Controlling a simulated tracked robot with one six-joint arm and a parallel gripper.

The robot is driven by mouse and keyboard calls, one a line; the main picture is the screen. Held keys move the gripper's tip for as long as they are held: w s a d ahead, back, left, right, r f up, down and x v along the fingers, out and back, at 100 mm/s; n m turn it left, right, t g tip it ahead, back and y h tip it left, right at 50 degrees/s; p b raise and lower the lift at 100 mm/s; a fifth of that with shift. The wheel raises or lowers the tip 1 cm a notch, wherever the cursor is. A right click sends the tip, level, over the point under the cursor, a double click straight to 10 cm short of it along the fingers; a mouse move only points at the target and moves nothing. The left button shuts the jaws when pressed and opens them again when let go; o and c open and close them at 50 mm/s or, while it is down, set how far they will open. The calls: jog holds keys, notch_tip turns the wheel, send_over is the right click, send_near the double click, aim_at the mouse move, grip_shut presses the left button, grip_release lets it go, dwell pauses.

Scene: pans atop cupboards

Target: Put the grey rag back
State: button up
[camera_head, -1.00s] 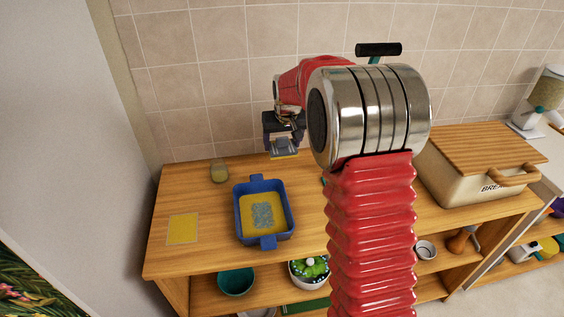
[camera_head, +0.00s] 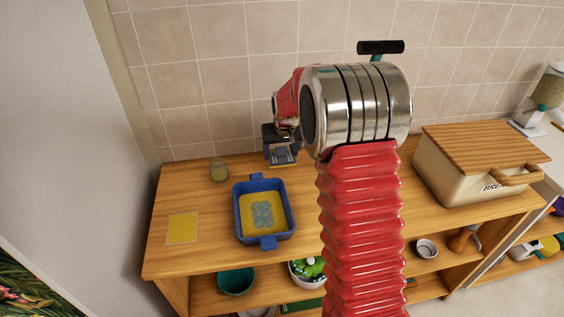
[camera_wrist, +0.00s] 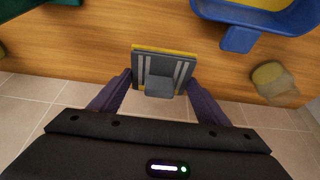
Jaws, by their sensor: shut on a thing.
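The grey rag (camera_head: 282,161) looks like a flat, stiff grey pad with a yellow edge. My gripper (camera_head: 281,148) is shut on it and holds it above the back of the wooden counter, just right of and behind the blue dish (camera_head: 239,206). In the wrist view, the grey rag (camera_wrist: 167,66) sits between the two purple fingers of my gripper (camera_wrist: 160,84), with light stripes and a grey block on its near face. A yellow square (camera_head: 182,229) lies flat on the counter, left of the blue dish. The dish holds a yellow layer with a speckled grey-blue patch.
A small glass jar (camera_head: 219,169) stands behind and left of the blue dish. A bread box (camera_head: 472,176) with a wooden lid stands at right. Bowls sit on the shelf below. The tiled wall is close behind; the counter around the yellow square is clear.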

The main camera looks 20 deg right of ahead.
aim_at(282, 157)
jog(key=shift+f, duration=0.3)
jog(key=shift+f, duration=1.85)
jog(key=o, duration=1.3)
jog(key=shift+f, duration=0.1)
jog(key=shift+o, duration=0.2)
jog(key=shift+v, duration=0.75)
jog(key=d+v, duration=0.1)
jog(key=v, duration=0.9)
jog(key=shift+a+r, duration=0.35)
jog(key=shift+a, duration=0.1)
